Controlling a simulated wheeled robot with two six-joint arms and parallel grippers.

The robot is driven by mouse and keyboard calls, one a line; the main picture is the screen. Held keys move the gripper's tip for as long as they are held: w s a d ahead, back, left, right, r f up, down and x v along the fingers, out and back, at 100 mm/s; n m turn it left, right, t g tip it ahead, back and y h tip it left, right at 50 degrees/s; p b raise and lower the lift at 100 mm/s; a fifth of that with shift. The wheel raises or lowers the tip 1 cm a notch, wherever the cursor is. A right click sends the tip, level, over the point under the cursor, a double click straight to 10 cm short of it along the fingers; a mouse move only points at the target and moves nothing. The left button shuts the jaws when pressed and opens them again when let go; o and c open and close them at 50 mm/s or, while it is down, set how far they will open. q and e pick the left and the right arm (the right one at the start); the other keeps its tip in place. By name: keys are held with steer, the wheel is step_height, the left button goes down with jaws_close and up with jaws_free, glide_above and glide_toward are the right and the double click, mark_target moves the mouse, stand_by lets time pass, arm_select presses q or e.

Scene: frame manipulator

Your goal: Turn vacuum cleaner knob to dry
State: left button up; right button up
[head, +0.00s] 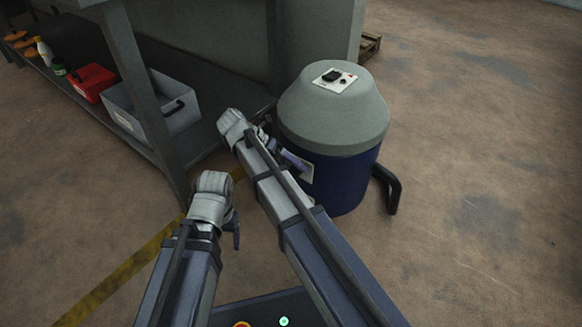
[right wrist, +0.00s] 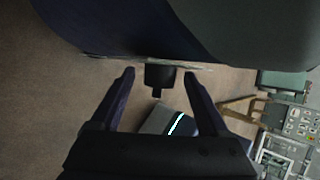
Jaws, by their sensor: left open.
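The vacuum cleaner (head: 335,118) stands on the floor, with a grey domed top and a dark blue drum. In the right wrist view a black knob (right wrist: 160,76) sticks out from the drum (right wrist: 130,28). My right gripper (right wrist: 160,76) is open, its fingertips on either side of the knob with gaps visible. The knob's markings cannot be read. My left gripper (head: 235,228) is open, low at the left and away from the cleaner; its fingers are mostly hidden.
A small panel with a black switch (head: 332,76) is on the cleaner's top. A black curved handle or foot (head: 390,188) juts out at its right. A workbench shelf at left holds a grey bin (head: 118,105) and a red box (head: 92,82). The floor at right is clear.

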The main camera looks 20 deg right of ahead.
steer(key=shift+r, duration=0.1)
steer(key=p+v, duration=0.5)
steer(key=v, duration=0.2)
steer(key=shift+a+r+p, duration=0.2)
steer(key=shift+a+p, duration=0.1)
stand_by(0.4)
